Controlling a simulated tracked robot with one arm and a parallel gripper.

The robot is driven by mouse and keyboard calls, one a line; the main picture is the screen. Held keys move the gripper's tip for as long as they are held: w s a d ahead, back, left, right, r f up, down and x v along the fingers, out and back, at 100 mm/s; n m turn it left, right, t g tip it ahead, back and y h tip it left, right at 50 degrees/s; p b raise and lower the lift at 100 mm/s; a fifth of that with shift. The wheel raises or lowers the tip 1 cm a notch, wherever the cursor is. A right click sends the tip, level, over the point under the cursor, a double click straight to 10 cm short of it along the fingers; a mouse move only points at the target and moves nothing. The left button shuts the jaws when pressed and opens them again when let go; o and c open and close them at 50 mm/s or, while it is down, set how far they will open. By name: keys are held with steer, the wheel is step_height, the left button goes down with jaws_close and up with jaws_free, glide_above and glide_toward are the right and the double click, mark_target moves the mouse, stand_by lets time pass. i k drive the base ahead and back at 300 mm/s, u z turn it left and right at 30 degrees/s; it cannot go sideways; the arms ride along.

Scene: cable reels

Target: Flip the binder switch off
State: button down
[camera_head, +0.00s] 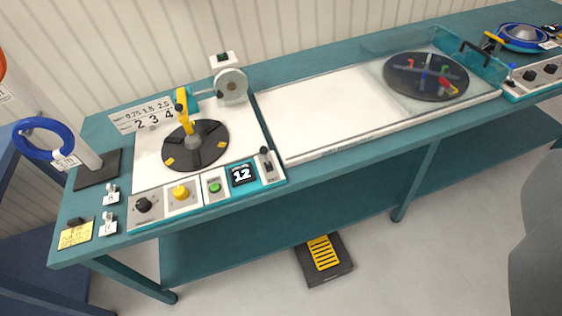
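No label that I can read names a binder switch, so I cannot tell which control it is. The same panel carries a black knob (143,205), a yellow knob (181,192) and a green button (215,188). A white machine (231,84) with a round face and a dark green patch on top stands behind the left turntable (196,147). My gripper is not in view.
A teal bench (350,158) runs across the view. A second turntable (426,76) sits under a clear cover at right. A blue ring (44,138) stands on a post at left. A black pedal with a yellow tread (323,252) lies on the floor.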

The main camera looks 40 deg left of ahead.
mark_target(263, 150)
steer(key=z, duration=0.45)
steer(key=k, duration=0.6)
steer(key=i, duration=1.6)
steer(key=u, duration=1.45)
steer(key=i, duration=0.8)
steer(key=u, duration=0.55)
steer(key=k, duration=0.95)
steer(key=u, duration=0.15)
steer(key=i, duration=0.4)
steer(key=u, duration=0.05)
